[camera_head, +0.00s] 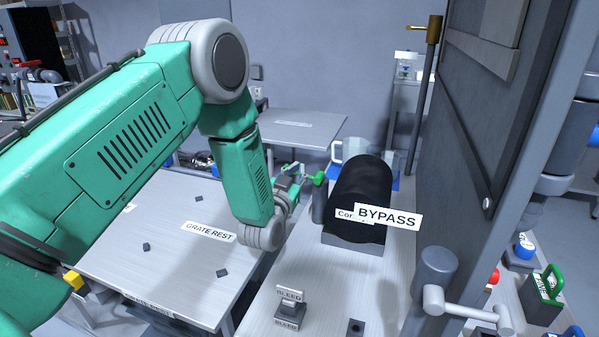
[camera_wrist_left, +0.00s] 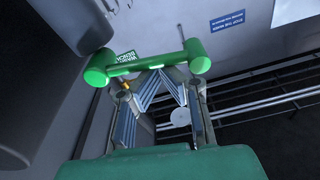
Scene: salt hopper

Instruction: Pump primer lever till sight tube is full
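A green-tipped lever (camera_head: 315,179) stands beside a black rounded housing on the bench, next to my left gripper (camera_head: 290,190). In the left wrist view a green crossbar handle (camera_wrist_left: 147,65) lies across the tips of my left gripper (camera_wrist_left: 157,92). My right gripper is not in view.
The black housing (camera_head: 362,190) carries a BYPASS sign (camera_head: 388,216). A BLEED fitting (camera_head: 290,303) stands nearer on the bench. A dark upright panel (camera_head: 492,120) borders the right. A GRATE REST table (camera_head: 165,265) lies left, and a clear jug (camera_head: 350,148) stands behind.

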